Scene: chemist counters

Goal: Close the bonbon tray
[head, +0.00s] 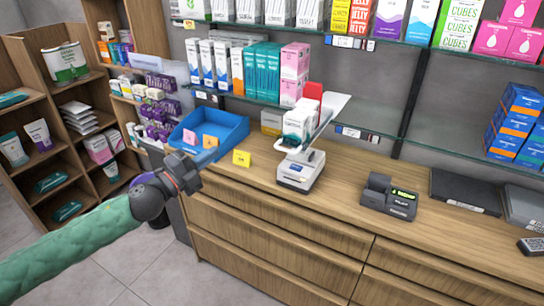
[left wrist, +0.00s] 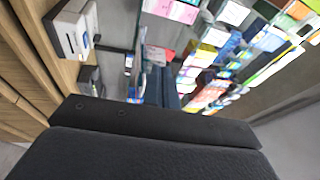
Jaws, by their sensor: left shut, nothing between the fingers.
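A blue open-topped tray (head: 224,133) sits on the left end of the wooden counter. It is the only tray-like thing I see there, and I take it for the bonbon tray. A pink card and an orange card (head: 210,142) show at its front. Its inside is partly hidden, and I see no separate lid clearly. My left gripper (head: 205,160) is black, on a green-sleeved arm. It is shut and empty, in front of the tray's near side; contact cannot be told. In the left wrist view dark gripper parts fill the lower half. My right gripper is not in view.
A yellow card (head: 241,158) stands right of the tray. Farther right are a white device (head: 300,172) with boxes behind it, and a dark card terminal (head: 388,197). Glass shelves with boxes hang above. The counter's front has wooden drawers (head: 270,225). Floor is free before it.

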